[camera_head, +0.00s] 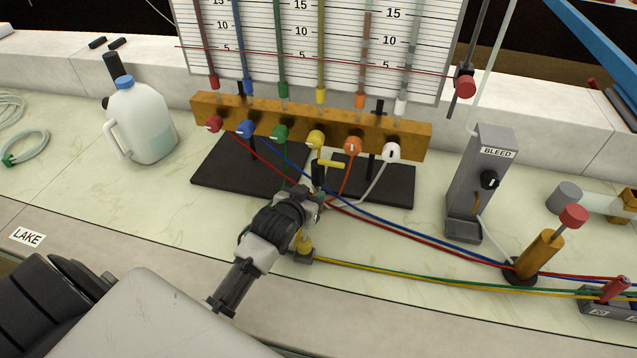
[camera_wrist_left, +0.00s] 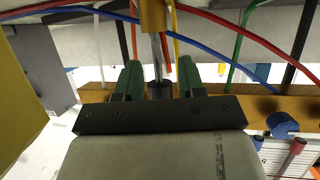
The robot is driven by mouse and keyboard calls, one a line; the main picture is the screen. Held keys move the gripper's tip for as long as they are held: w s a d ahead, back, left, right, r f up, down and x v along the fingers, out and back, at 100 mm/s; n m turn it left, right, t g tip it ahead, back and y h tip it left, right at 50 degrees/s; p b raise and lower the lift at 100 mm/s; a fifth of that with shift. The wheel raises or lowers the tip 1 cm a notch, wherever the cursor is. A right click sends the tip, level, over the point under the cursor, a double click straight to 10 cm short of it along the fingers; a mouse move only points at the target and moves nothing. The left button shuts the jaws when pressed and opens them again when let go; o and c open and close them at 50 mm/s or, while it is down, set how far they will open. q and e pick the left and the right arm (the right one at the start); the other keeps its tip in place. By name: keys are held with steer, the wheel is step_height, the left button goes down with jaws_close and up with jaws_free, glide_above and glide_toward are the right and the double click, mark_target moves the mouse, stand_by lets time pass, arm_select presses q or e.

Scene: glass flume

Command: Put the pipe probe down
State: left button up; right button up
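My left gripper (camera_head: 316,192) is in front of the tap board, its fingers on both sides of a dark grip (camera_head: 318,174). I take this to be the top of the pipe probe. A metal rod runs from the collar to a brass part. Below the gripper in the head view is a yellow part with a grey foot (camera_head: 303,256); I cannot tell whether it touches the bench. My right gripper is out of view.
The brass tap board (camera_head: 411,143) with coloured taps stands behind on dark bases. A white jug (camera_head: 145,125) is left, the grey BLEED stand (camera_head: 468,180) and a red-topped brass post (camera_head: 540,250) right. Coloured hoses cross the bench.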

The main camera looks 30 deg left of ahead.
mark_target(317, 190)
arm_select(q)
steer(key=x, duration=0.4)
steer(key=shift+d+r, duration=0.2)
steer(key=shift+r, duration=0.05)
jaws_close()
steer(key=shift+r, duration=0.1)
